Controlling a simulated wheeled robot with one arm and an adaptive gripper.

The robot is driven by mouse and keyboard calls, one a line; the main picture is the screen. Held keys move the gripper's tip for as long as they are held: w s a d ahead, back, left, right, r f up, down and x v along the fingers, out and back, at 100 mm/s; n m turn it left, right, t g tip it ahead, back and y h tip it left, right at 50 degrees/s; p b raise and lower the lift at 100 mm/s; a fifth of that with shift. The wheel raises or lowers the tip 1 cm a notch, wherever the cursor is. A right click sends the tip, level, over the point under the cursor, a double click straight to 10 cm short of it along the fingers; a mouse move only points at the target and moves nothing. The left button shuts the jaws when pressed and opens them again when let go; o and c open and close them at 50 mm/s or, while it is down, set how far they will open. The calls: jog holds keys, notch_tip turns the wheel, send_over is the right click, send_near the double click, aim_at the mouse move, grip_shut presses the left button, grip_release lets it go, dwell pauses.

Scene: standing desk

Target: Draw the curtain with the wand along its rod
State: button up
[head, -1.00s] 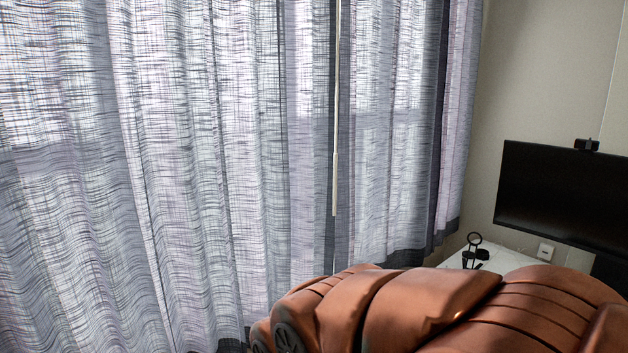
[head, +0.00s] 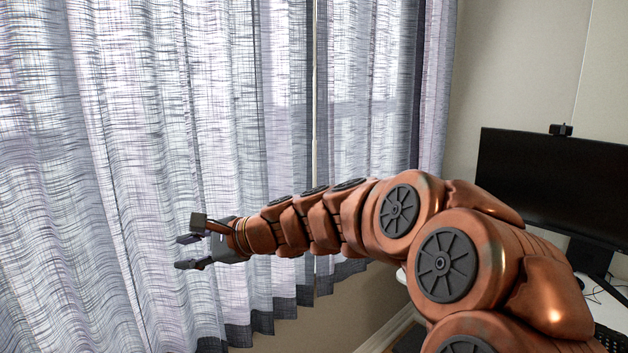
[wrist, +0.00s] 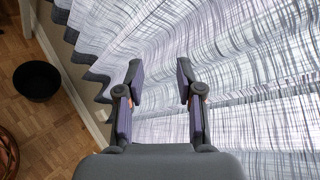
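Sheer grey-white curtains hang across the window: a wide left panel (head: 150,130) and a narrower right panel (head: 370,100). My gripper (head: 180,252) points left in front of the left panel, low and well left of the wand. It is open and empty. In the wrist view the two fingers (wrist: 160,78) stand apart with curtain folds (wrist: 240,60) behind them. The rod is not in view, and the wand is not visible in the wrist view.
A dark monitor (head: 555,185) with a webcam (head: 561,130) stands at the right, by the white desk (head: 607,312). A black bin (wrist: 37,80) stands on the wooden floor (wrist: 65,135) in the wrist view. Bare wall shows below the curtains.

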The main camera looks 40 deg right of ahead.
jog(key=w+d+r+m+t+h, duration=0.15)
jog(key=d+m, duration=0.25)
jog(key=d, duration=0.4)
jog(key=w+d+r+m+t+h, duration=0.1)
jog(key=d+r+m+t+h, duration=0.25)
jog(key=d, duration=0.55)
jog(key=m+t+h+b, duration=0.1)
jog(key=m+h, duration=0.5)
jog(key=m, duration=0.5)
send_near(315, 173)
jog(key=x, duration=0.3)
jog(key=shift+p+x, duration=0.3)
jog(key=shift+x, duration=3.55)
jog(key=shift+s, duration=0.1)
grip_shut()
